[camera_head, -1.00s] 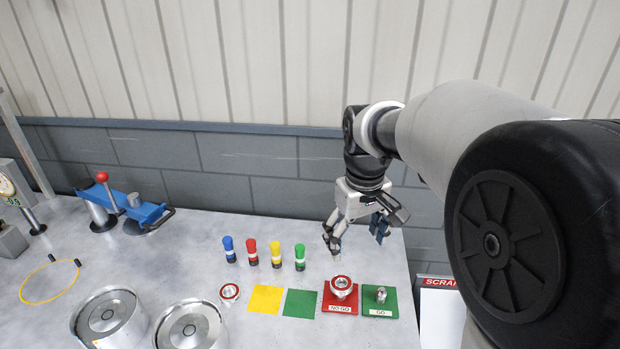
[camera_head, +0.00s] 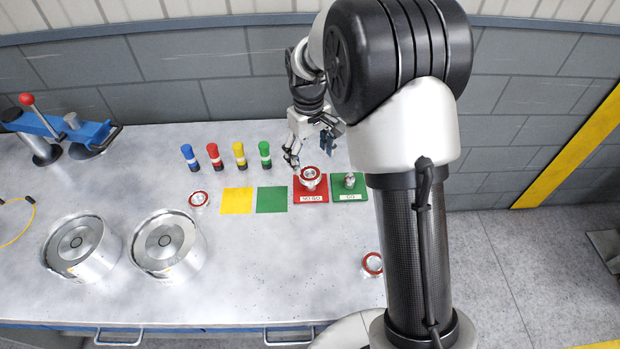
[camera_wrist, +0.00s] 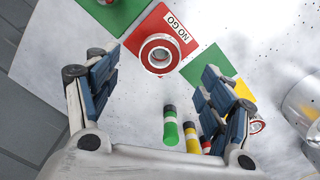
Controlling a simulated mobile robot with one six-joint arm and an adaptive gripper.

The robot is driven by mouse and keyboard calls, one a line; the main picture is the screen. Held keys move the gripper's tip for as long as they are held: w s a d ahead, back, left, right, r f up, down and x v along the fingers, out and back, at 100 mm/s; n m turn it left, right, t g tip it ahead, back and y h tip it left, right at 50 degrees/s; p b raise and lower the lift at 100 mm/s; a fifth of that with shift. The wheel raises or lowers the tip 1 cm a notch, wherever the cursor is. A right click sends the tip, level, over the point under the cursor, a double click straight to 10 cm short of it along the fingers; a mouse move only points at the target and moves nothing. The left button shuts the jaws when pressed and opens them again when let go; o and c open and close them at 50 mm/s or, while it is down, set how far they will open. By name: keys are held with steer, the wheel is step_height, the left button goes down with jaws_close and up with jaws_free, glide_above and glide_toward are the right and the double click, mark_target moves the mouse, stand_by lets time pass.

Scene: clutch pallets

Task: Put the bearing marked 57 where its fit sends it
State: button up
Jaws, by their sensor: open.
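A bearing with a red ring (camera_head: 310,175) sits on the GO/NO GO gauge area, on the red NO GO plate (camera_head: 302,197). A second red-ringed bearing (camera_head: 199,199) lies left of the yellow square, and a third (camera_head: 372,263) lies near the front right of the bench. No 57 is legible on any. My gripper (camera_head: 308,152) is open and empty above and behind the NO GO plate. In the wrist view the bearing on that plate (camera_wrist: 160,54) shows between the spread fingers (camera_wrist: 161,62), apart from them.
The green GO plate (camera_head: 350,196) holds a metal plug (camera_head: 349,181). Yellow (camera_head: 237,201) and green (camera_head: 272,199) squares lie left of the plates. Several coloured markers (camera_head: 239,154) stand behind. Two metal drums (camera_head: 167,245) and a blue press (camera_head: 55,130) are left. The front middle is clear.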

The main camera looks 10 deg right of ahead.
mark_target(310, 175)
steer(key=f, duration=0.2)
steer(key=f+b, duration=0.1)
steer(key=f, duration=0.1)
steer(key=f+b, duration=0.1)
steer(key=f, duration=0.1)
steer(key=shift+w+a+f, duration=0.1)
steer(key=shift+w+f, duration=0.15)
steer(key=shift+f, duration=0.1)
steer(key=shift+r, duration=0.1)
steer(key=shift+c, duration=0.5)
steer(key=c, duration=1.4)
